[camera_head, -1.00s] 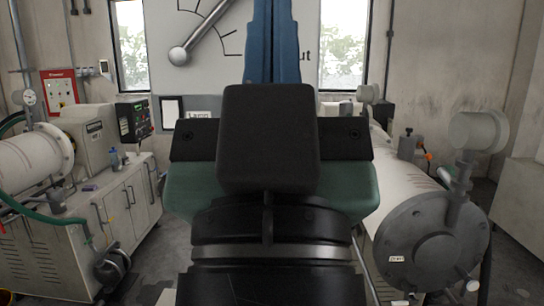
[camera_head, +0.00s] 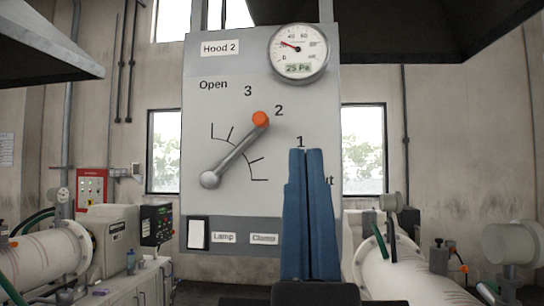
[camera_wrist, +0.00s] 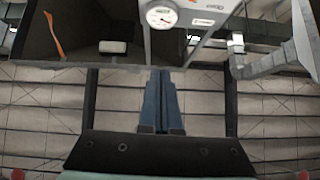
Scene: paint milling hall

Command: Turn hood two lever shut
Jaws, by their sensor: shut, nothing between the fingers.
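The Hood 2 panel (camera_head: 230,78) stands upright ahead in the head view. Its lever (camera_head: 236,150) is a grey rod with a round grey end at lower left and an orange knob (camera_head: 260,118) at upper right, pointing close to the 2 mark. The scale runs from Open through 3, 2 and 1 to a word at lower right, mostly hidden by my fingers, ending in "ut". My gripper (camera_head: 306,152) has blue fingers shut together with nothing between them, in front of the panel, right of and below the knob. The fingers also show in the wrist view (camera_wrist: 160,73).
A round gauge (camera_head: 298,52) reading 25 Pa sits at the panel's top right. Lamp and Clamp labels and a white switch (camera_head: 197,233) are along its bottom. Dark hoods hang above left and right. Mills (camera_head: 40,258) stand on both sides.

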